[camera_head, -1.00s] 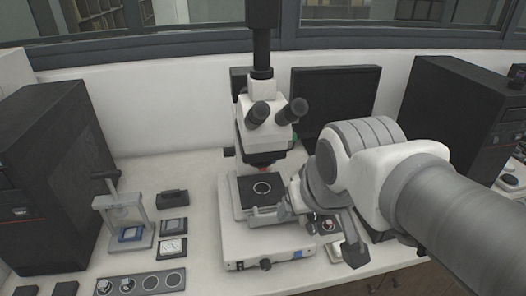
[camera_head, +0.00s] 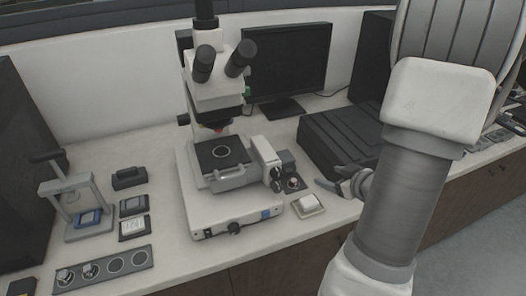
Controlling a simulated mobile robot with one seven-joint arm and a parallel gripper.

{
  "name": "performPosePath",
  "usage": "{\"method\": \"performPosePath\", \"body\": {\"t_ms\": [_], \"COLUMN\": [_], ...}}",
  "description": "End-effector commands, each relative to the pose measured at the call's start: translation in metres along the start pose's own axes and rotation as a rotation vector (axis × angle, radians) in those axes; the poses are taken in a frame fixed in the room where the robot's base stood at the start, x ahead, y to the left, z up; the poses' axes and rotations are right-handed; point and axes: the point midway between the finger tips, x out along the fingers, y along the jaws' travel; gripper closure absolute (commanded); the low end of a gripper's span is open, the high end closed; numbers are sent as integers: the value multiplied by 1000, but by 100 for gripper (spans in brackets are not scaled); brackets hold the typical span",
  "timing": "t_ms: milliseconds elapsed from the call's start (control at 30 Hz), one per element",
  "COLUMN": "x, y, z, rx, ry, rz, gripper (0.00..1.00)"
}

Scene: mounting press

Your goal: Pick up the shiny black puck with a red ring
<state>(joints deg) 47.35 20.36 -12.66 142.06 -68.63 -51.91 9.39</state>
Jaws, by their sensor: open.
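A small round piece with a hint of red (camera_head: 293,184) sits on a dark block just right of the microscope base. It looks like the black puck with a red ring, but it is too small to be sure. My gripper (camera_head: 332,184) is to the right of it, over the bench near the front edge, open and apart from it. My arm hides part of the gripper, and nothing shows between its fingers.
The microscope (camera_head: 212,205) stands mid-bench, with a white ring on its dark stage. A small white-topped box (camera_head: 309,205) lies close to my gripper. A dark ribbed case (camera_head: 340,140) is behind. A rack with round slots (camera_head: 103,271) and a hand press (camera_head: 75,205) are at left.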

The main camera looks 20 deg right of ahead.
Motion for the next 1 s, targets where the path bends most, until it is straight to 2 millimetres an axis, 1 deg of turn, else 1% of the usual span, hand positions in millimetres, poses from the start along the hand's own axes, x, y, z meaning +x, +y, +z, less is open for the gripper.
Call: {"method": "performPosePath", "body": {"t_ms": [33,100,200,300,367,467,800,900,1000], "x": [0,-4,-8,-10,-6,9,81,97,106], "y": [-4,-11,-19,-24,-26,-28,-39,-41,-41], "z": [18,29,39,43,43,41,33,31,30], "rx": [34,68,105,123,127,125,123,123,123], "ry": [16,47,80,98,103,105,103,103,102], "rz": [-34,-80,-125,-150,-157,-160,-160,-158,-156], "gripper": [28,28,28,28,28,28,28,28,28]}}
